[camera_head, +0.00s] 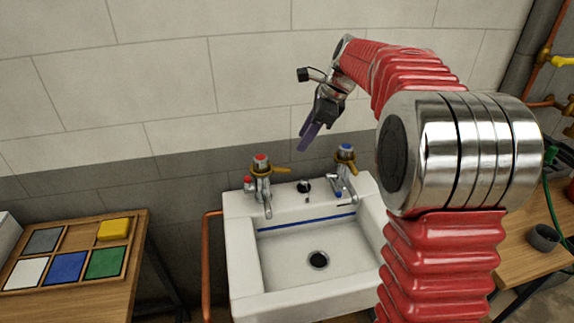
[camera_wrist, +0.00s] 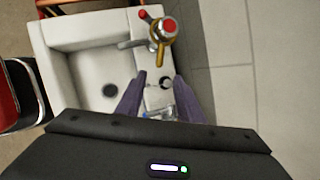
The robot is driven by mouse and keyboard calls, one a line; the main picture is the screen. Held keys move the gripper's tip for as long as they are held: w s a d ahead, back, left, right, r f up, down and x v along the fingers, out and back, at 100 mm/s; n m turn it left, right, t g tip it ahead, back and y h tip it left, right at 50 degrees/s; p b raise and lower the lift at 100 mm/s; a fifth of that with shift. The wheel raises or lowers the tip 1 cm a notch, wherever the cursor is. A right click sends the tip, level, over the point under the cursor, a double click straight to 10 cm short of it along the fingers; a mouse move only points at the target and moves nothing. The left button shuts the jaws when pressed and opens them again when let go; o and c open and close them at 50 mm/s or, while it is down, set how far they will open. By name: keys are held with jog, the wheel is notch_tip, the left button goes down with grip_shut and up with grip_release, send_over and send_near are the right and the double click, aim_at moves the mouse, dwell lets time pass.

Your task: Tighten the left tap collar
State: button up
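The left tap (camera_head: 261,185) stands on the back left of the white sink (camera_head: 238,245), chrome with a red top. Its brass collar (camera_head: 263,170) sits just under the top, with a brass lever pointing right. In the wrist view the collar (camera_wrist: 162,38) shows beyond the fingertips, under the red top. My gripper (camera_head: 307,138) is above the sink's back edge, right of the left tap and higher. Its two purple fingers are apart, with nothing held between them (camera_wrist: 160,76). The collar and fingers do not touch.
The right tap (camera_head: 345,165), with a blue top, stands right of the left tap. A dark plug (camera_head: 304,187) is between the taps. A copper pipe (camera_head: 206,265) runs left of the sink. A wooden tray (camera_head: 72,232) of coloured squares is at left. The tiled wall stands close behind.

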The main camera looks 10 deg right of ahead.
aim_at(287, 169)
dwell(0.3)
jog(key=x, duration=1.4)
jog(key=shift+s, duration=0.1)
jog(key=shift+c, duration=0.6)
grip_shut()
